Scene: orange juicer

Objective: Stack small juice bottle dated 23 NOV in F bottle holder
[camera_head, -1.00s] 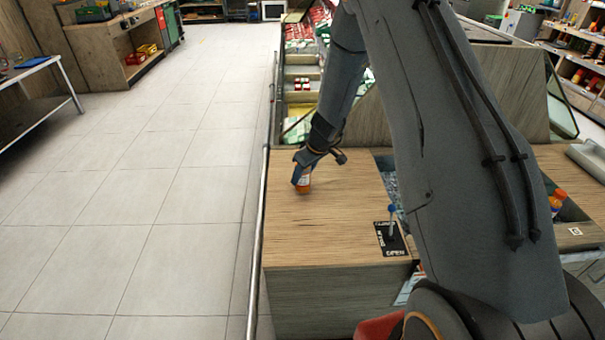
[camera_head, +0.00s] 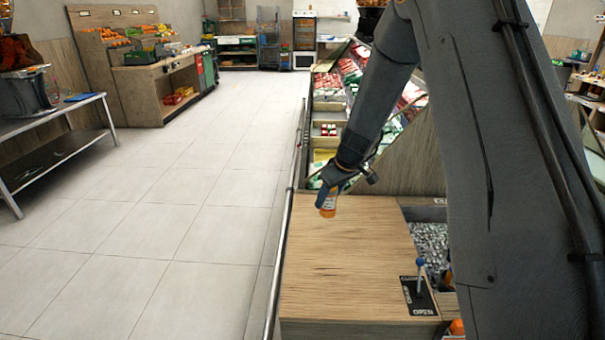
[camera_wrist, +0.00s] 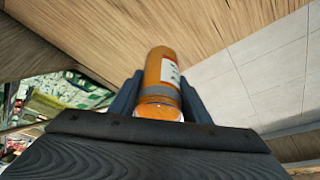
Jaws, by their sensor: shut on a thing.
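A small orange juice bottle (camera_head: 328,204) with a pale label is in my gripper (camera_head: 326,192). In the head view it is held up above the left part of the wooden counter top (camera_head: 345,265). In the wrist view the bottle (camera_wrist: 158,68) sits between the two dark fingers of my gripper (camera_wrist: 158,97), which are shut on it. Part of its white label shows, but the date cannot be read. Another orange bottle top (camera_head: 457,327) shows at the bottom, partly hidden by my arm. The F bottle holder is not recognisable in these views.
A blue-knobbed lever (camera_head: 420,270) stands on a black plate marked OPEN. Beside it is a bin with grey, ice-like contents (camera_head: 430,243). A metal rail (camera_head: 283,250) runs along the counter's left side. The tiled floor (camera_head: 180,220) to the left is clear.

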